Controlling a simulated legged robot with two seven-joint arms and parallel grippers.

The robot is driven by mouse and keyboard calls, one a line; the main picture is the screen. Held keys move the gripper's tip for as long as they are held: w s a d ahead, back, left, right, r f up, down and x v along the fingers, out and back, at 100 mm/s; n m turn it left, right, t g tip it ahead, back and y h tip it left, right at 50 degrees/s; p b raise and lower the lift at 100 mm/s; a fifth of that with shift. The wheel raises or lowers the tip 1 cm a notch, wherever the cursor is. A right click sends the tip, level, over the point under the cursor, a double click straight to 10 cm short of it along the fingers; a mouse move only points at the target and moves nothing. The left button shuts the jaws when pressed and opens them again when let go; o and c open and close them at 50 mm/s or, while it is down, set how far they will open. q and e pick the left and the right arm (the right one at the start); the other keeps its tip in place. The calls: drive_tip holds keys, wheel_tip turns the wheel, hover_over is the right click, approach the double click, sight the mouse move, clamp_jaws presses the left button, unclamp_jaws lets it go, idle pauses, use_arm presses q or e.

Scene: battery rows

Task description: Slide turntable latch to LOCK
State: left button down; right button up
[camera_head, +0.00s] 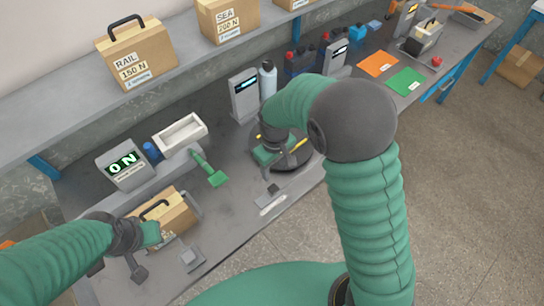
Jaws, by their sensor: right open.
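The turntable (303,157) is a dark round disc near the bench's front edge, partly covered by my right arm and hand. In front of it, a small grey latch (264,193) sits beside a pale strip (272,205) on the bench. Its lettering is too small to read. My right gripper (269,174) is open, over the turntable's near left side and just behind the latch. I see no clear contact with the latch. My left gripper (120,264) is low at the left, in front of a cardboard box; its jaw state is unclear.
The cardboard box (172,218) with a dark handle stands at front left, near a display (122,164) reading "0 N". Orange (379,64) and green (406,81) mats lie right.

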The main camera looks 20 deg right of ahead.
wheel_tip(320, 180, up, 6)
drive_tip(key=a, duration=0.3)
use_arm(q)
drive_tip(key=shift+s+a+f, duration=0.1)
drive_tip(key=shift+s+a, duration=0.05)
drive_tip(key=shift+a, duration=0.65)
use_arm(e)
drive_tip(key=s+d+f+m+t, duration=0.1)
drive_tip(key=s+d+m, duration=0.3)
drive_tip(key=s, duration=0.7)
drive_tip(key=shift+s+d+f+t, duration=0.2)
drive_tip(key=shift+s+d+t, duration=0.15)
drive_tip(key=shift+t, duration=0.35)
